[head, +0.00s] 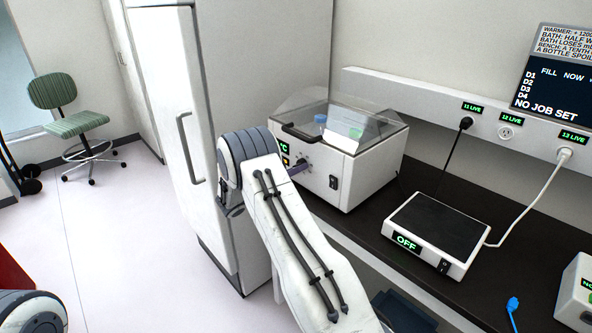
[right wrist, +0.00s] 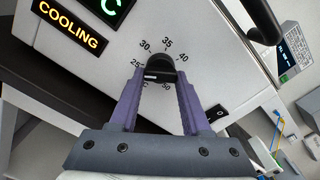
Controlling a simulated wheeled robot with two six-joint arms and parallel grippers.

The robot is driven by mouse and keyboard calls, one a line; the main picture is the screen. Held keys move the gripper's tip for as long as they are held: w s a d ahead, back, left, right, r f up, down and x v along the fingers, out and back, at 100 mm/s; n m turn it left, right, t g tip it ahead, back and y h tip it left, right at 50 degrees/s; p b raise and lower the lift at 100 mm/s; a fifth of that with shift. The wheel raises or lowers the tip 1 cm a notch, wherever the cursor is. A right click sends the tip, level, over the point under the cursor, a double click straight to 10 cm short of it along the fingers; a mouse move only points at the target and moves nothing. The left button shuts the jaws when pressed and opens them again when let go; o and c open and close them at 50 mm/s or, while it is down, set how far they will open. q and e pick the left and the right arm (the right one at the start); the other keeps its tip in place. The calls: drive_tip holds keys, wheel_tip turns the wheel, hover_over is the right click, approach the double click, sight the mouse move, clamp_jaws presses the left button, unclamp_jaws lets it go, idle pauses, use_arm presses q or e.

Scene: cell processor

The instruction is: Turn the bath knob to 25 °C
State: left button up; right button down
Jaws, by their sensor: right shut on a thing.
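The bath (head: 364,176) is a white box with a clear lid on the dark bench. Its front shows in the right wrist view, with a lit COOLING sign (right wrist: 68,29) and part of a green °C display (right wrist: 113,7). The black bath knob (right wrist: 160,69) sits in a printed scale reading 25, 30, 35, 40 and 50. My right gripper (right wrist: 160,82) has its purple fingers shut on the knob's sides. A pale line shows on the knob, but I cannot tell which mark it points to. In the head view my arm partly hides the bath's front. My left gripper is out of view.
A flat device (head: 436,228) reading OFF stands right of the bath, its white cable running to a wall socket. A blue item (head: 513,304) lies near the bench front. A tall white cabinet (head: 165,90) stands left of the bath.

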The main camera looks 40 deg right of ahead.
drive_tip(key=shift+f, duration=0.15)
drive_tip(key=shift+c, duration=1.8)
unclamp_jaws()
drive_tip(key=a+b, duration=0.2)
drive_tip(key=a, duration=0.8)
drive_tip(key=shift+s+a, duration=0.25)
drive_tip(key=shift+s, duration=0.15)
